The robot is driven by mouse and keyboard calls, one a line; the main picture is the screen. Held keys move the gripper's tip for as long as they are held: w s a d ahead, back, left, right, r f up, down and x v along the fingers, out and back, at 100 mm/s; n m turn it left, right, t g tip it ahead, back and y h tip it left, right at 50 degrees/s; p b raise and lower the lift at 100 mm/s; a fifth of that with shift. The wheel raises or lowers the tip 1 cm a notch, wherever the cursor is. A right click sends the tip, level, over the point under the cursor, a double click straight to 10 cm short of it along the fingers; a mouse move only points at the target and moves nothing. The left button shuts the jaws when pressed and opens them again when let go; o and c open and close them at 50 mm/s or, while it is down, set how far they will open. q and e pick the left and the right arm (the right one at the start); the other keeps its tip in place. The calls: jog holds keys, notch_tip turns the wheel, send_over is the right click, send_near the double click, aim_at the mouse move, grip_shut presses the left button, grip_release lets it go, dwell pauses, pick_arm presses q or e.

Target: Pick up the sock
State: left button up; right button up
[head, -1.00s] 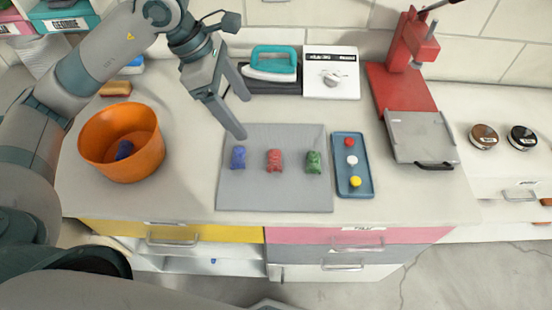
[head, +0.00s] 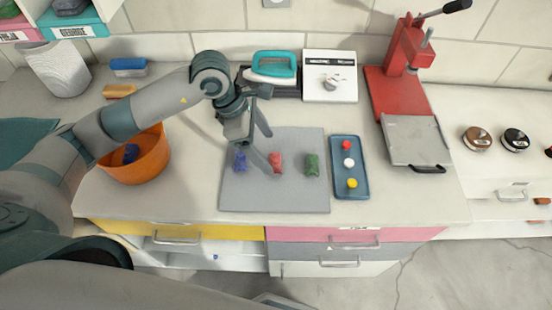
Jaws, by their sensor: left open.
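Three small rolled bundles that look like socks lie in a row on a grey mat (head: 285,197): a blue one (head: 240,162), a red one (head: 276,163) and a green one (head: 312,165). Another dark blue bundle (head: 131,153) lies inside the orange bowl (head: 140,172). My left gripper (head: 271,153) is open and empty, with one fingertip by the red bundle and overlapping its left edge in the picture. I cannot tell whether it touches. My right gripper is out of view.
A blue tray (head: 351,183) with red, white and yellow knobs lies right of the mat. A teal iron (head: 273,67), a white box (head: 330,75) and a red press (head: 395,85) stand behind. The mat's front is clear.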

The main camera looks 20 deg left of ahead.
aim_at(276, 160)
pick_arm(q)
jog(key=shift+f, duration=0.25)
jog(key=shift+d+f+p, duration=0.5)
jog(key=shift+p, duration=0.25)
jog(key=p+x, duration=0.1)
jog(key=x, duration=0.1)
jog(key=shift+d+f+p, duration=0.25)
jog(key=shift+f+p, duration=0.05)
jog(key=shift+w+d+f, duration=0.15)
jog(key=shift+f, duration=0.4)
jog(key=c, duration=1.1)
